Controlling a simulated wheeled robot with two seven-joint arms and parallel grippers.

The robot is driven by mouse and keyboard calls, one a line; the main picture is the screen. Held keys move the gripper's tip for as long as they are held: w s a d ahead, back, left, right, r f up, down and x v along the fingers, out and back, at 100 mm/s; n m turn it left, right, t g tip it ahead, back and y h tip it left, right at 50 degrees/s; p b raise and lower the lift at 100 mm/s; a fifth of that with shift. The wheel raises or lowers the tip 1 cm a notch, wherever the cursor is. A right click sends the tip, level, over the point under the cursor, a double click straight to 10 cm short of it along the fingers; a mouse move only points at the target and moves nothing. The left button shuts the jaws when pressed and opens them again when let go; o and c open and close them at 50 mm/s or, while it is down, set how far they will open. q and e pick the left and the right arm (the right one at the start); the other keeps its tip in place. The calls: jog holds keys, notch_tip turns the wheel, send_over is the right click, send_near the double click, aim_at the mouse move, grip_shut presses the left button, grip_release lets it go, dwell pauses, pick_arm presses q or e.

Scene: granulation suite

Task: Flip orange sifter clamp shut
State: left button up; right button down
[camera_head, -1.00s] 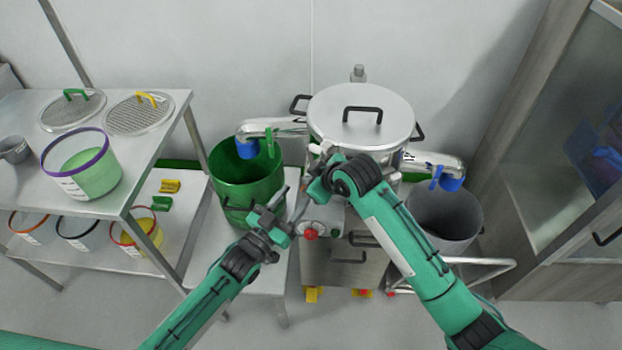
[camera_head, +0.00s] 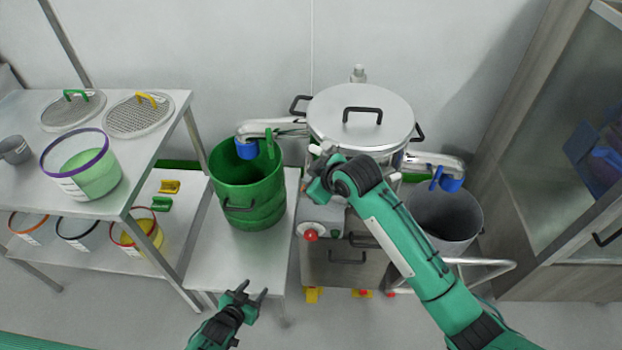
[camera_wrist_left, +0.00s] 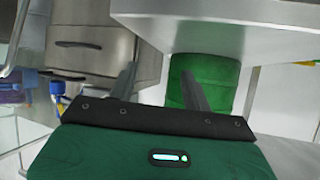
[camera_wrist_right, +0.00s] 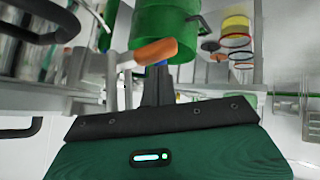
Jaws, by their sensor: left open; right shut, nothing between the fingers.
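The steel sifter (camera_head: 365,110) stands at the centre back with its lid on. The orange clamp handle (camera_wrist_right: 155,51) shows in the right wrist view, directly beyond my right fingertips; I cannot tell whether they touch it. In the head view my right gripper and arm hide the clamp. My right gripper (camera_head: 314,186) is shut and empty at the sifter's front left side; its fingers also show in the right wrist view (camera_wrist_right: 156,84). My left gripper (camera_head: 254,292) is open and empty, low in front of the bench, away from the sifter.
A green bin (camera_head: 247,185) stands on a low steel bench (camera_head: 235,262) left of the sifter. A grey bin (camera_head: 445,222) stands to the right. A red button (camera_head: 311,236) is below my right gripper. A shelf rack (camera_head: 130,195) holds tubs and sieves on the left.

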pick_arm(q)
jog(key=s+a+f+n+g+y, duration=0.1)
jog(key=s+a+f+g, duration=0.15)
jog(key=s+f, duration=0.55)
jog(key=s+a+f+g+y, duration=0.1)
jog(key=s+f+g, duration=0.2)
jog(key=s+f, duration=0.45)
jog(key=s+f+g, duration=0.2)
jog(key=s+f, duration=0.2)
jog(key=s, duration=0.6)
jog(key=s+a+f+g+y, duration=0.1)
jog(key=s+f+g, duration=0.2)
jog(key=s, duration=0.7)
jog(key=shift+a+f+y, duration=0.3)
jog(key=shift+f, duration=0.5)
pick_arm(e)
jog(key=shift+f, duration=0.15)
